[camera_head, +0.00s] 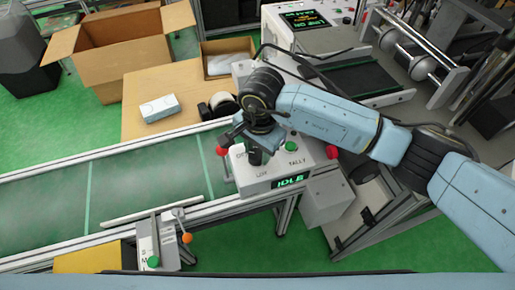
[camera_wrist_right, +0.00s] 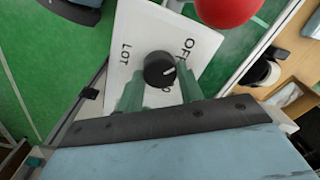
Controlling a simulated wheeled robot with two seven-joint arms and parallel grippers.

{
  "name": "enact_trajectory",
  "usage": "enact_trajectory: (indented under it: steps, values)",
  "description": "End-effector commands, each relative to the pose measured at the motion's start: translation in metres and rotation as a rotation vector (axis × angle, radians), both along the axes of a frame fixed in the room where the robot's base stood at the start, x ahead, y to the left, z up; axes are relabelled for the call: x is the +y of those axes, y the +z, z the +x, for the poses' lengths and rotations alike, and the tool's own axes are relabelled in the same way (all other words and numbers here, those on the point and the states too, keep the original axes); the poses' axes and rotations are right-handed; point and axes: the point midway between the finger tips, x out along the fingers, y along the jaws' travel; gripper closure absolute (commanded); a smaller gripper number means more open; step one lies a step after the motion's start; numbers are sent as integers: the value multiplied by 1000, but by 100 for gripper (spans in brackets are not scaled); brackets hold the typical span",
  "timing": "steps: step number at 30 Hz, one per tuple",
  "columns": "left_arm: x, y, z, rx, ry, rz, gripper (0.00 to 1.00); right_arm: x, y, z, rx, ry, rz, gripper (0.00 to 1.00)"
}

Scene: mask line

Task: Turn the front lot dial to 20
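The front lot dial is a small black round knob (camera_wrist_right: 158,68) on a white panel (camera_wrist_right: 140,30) lettered "LOT" and "OFF" in the right wrist view. A short pale mark shows on its right side. My right gripper (camera_wrist_right: 160,92) is open, its two greenish fingers apart on either side of the dial; whether they touch it I cannot tell. Part of a label by the dial is hidden by the gripper. My left gripper is not in view.
The green conveyor (camera_head: 140,177) runs left. An open carton (camera_head: 120,55) stands behind.

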Motion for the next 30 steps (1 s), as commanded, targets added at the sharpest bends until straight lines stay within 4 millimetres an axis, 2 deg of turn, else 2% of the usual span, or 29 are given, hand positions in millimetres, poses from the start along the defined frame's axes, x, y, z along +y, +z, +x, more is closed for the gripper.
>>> enact_trajectory:
  steps: [1,3,14,20,30]
  values:
    - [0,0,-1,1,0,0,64,0,0,0,-1,0,1,78]
    - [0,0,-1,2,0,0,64,0,0,0,-1,0,1,86]
    - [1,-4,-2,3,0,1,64,0,0,0,0,-67,1,86]
    - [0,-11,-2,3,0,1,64,0,-1,0,-1,-199,0,86]
    - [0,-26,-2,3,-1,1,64,-1,-1,-1,-3,-516,0,86]
